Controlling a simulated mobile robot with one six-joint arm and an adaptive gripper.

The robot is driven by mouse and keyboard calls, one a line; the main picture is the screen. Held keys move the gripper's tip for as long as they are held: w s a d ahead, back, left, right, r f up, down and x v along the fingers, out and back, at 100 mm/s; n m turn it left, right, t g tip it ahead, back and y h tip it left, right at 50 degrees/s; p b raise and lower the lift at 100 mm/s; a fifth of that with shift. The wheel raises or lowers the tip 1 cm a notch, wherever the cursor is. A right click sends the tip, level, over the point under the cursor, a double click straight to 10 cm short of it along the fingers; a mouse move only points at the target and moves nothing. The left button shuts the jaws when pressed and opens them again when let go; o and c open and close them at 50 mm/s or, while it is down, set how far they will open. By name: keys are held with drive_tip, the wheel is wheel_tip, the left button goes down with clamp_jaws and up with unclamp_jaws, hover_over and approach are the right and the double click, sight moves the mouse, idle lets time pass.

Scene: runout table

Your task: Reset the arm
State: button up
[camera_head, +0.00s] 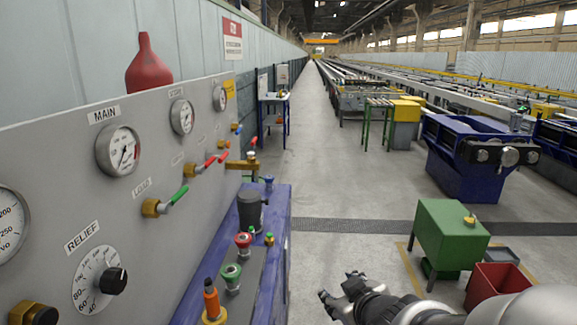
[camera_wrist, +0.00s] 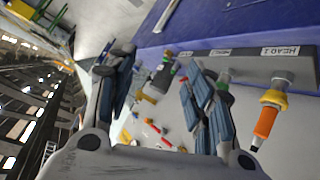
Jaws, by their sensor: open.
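My gripper (camera_head: 343,293) is at the bottom of the head view, right of the blue bench, over the grey floor. It is empty and clear of the panel. In the wrist view my gripper (camera_wrist: 160,85) shows its two fingers spread apart, with nothing between them but the background. My forearm, pale grey, runs off to the lower right of the head view.
A grey gauge panel (camera_head: 150,225) with valves stands at left. A green box (camera_head: 448,237) and a red bin (camera_head: 497,281) stand at right. The floor aisle (camera_head: 330,185) ahead is clear.

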drive_tip(key=s+d+r+m+g+h, duration=0.2)
drive_tip(key=s+d+r+m+h, duration=0.1)
drive_tip(key=s+d, duration=0.3)
drive_tip(key=s+a+m+g, duration=0.1)
drive_tip(key=s+g, duration=0.1)
drive_tip(key=s, duration=0.7)
drive_tip(key=s+a+m+g+y, duration=0.1)
drive_tip(key=s+a+m+g, duration=0.1)
drive_tip(key=s, duration=0.8)
